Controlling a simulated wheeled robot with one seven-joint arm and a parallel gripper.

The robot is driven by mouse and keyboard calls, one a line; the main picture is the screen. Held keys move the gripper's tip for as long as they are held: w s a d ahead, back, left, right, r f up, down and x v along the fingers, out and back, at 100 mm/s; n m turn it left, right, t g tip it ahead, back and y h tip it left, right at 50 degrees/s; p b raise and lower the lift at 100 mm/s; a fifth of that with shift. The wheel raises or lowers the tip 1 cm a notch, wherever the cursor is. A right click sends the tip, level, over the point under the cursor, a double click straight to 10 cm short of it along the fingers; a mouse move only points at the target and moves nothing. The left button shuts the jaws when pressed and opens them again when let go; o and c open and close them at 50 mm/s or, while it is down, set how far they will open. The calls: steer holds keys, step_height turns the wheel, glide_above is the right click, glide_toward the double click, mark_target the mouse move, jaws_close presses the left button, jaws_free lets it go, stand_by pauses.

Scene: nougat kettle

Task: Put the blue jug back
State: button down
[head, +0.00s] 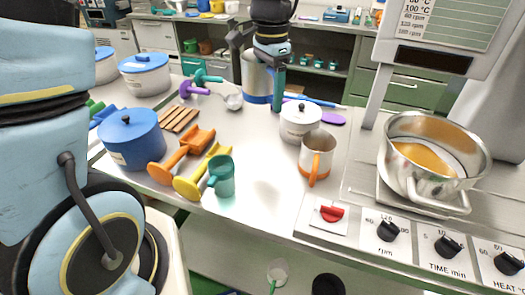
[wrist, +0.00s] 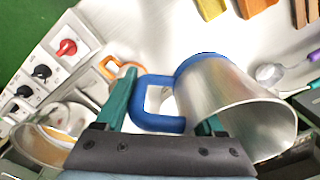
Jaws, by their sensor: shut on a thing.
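The blue jug (head: 256,76) has a silver metal body with a blue band at its base and a blue handle. It stands out at the back middle of the counter in the head view. My gripper (head: 278,97) is beside it on the right, with teal fingers pointing down. In the wrist view the jug (wrist: 235,105) shows its open mouth toward the camera, and my gripper (wrist: 166,98) is shut on its blue handle. The jug looks roughly upright. I cannot tell whether its base touches the counter.
Scoops (head: 190,148), a teal jug (head: 222,176) and a blue pot (head: 131,140) are left. The steel kettle (head: 435,150) is right. The centre counter is clear.

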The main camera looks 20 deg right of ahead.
step_height(320, 180, down, 19)
steer(key=b, duration=0.6)
steer(key=shift+b, duration=0.4)
steer(key=shift+f, duration=0.1)
steer(key=shift+f, duration=0.15)
jaws_free()
